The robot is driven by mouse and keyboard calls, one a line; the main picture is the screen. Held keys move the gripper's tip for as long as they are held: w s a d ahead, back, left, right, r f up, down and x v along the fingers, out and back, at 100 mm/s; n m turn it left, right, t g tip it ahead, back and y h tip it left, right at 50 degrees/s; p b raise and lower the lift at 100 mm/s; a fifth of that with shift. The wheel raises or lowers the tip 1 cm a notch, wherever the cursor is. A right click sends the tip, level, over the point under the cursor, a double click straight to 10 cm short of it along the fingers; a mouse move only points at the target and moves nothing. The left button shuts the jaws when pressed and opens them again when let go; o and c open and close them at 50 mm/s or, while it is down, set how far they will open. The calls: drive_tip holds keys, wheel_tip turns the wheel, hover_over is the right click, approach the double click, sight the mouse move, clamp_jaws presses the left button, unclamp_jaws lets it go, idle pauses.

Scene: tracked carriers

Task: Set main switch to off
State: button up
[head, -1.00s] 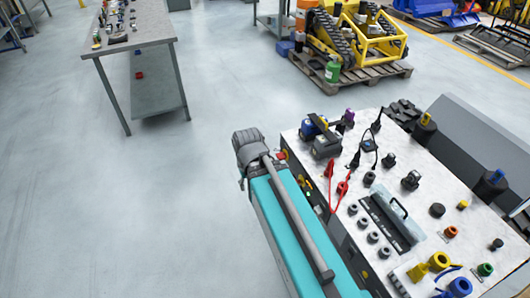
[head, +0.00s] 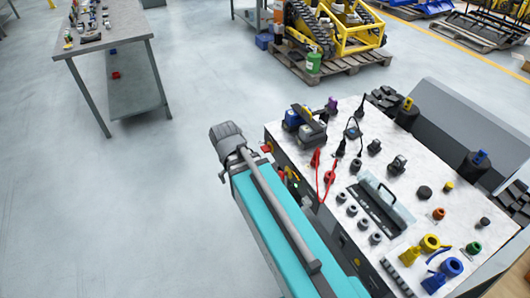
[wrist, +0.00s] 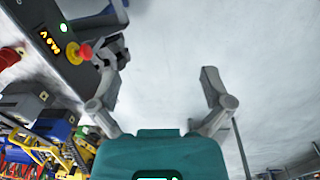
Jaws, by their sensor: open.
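In the wrist view my gripper (wrist: 160,80) has its two grey fingers spread wide, with bare floor showing between them. A dark panel fills the upper left of that view. It carries a red knob on a yellow base (wrist: 78,52), left of the left finger and apart from it. A larger red button (wrist: 8,58) is at the left edge. I cannot tell for sure which control is the main switch. No off mark is legible. In the head view my arm lies along the bench's left side and hides part of its front panel.
The panel has a lit amber readout (wrist: 50,42) and a green light (wrist: 63,27). The bench top (head: 335,195) holds several connectors, red leads (head: 329,180) and a handled cover (head: 385,200). A grey table (head: 110,40) stands back left. Open floor lies left of my arm.

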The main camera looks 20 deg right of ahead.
drive_tip(key=w+d+f+m+h+b, duration=0.4)
drive_tip(key=w+d+f+b, duration=0.15)
drive_tip(key=f+b, duration=0.4)
drive_tip(key=m+h+b, duration=1.3)
drive_tip(key=b, duration=1.5)
approach(264, 149)
drive_tip(key=a, duration=0.4)
drive_tip(key=shift+f+t, duration=0.3)
drive_tip(key=shift+s+d, duration=0.1)
drive_tip(key=shift+d, duration=0.1)
drive_tip(key=d, duration=1.3)
drive_tip(key=shift+w+d, duration=0.2)
drive_tip(key=shift+d, duration=0.05)
